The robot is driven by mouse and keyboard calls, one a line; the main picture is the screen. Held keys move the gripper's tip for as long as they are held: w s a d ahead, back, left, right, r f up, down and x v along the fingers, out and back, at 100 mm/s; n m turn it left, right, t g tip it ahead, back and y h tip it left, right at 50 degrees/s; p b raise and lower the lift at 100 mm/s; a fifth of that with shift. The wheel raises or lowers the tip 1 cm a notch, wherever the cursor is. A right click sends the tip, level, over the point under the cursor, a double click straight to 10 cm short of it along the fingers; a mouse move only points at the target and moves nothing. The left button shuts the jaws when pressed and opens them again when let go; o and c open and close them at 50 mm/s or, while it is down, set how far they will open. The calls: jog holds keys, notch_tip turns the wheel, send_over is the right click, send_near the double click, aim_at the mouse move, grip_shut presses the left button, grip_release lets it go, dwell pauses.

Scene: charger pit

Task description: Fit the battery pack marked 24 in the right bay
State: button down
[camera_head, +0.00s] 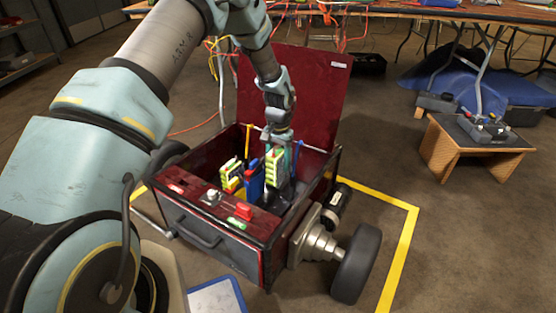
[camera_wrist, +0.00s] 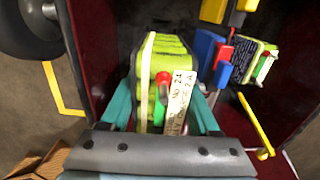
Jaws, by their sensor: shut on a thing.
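My gripper (camera_wrist: 163,112) is shut on a yellow-green battery pack (camera_wrist: 172,44), with one teal finger on each side. Its pale label (camera_wrist: 179,95) reads No 24, and a red knob sits beside the label. In the head view the same pack (camera_head: 274,169) is inside the dark red wheeled box (camera_head: 218,246), right of a blue upright part (camera_head: 255,182). Its lower end is hidden, so I cannot tell if it is seated. A second yellow-green pack (camera_head: 231,174) stands left of the blue part; it also shows in the wrist view (camera_wrist: 262,59).
The box's raised red lid (camera_head: 310,90) stands behind my gripper. A yellow lever (camera_head: 248,138) and a blue lever (camera_head: 298,152) rise inside. Red and green parts (camera_head: 243,212) sit on the front ledge.

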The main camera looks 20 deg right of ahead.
notch_tip(320, 180, down, 12)
jog(key=b, duration=0.7)
jog(key=shift+b, duration=0.3)
jog(key=shift+p, duration=0.3)
dwell(0.6)
jog(key=shift+f+b, duration=0.55)
jog(key=shift+f, duration=0.9)
dwell(0.9)
jog(key=shift+c, duration=2.1)
grip_release()
jog(key=o, duration=0.4)
jog(key=shift+s+a, duration=0.1)
jog(key=shift+f, duration=0.15)
notch_tip(320, 180, up, 11)
jog(key=p, duration=0.3)
jog(key=shift+p, duration=0.35)
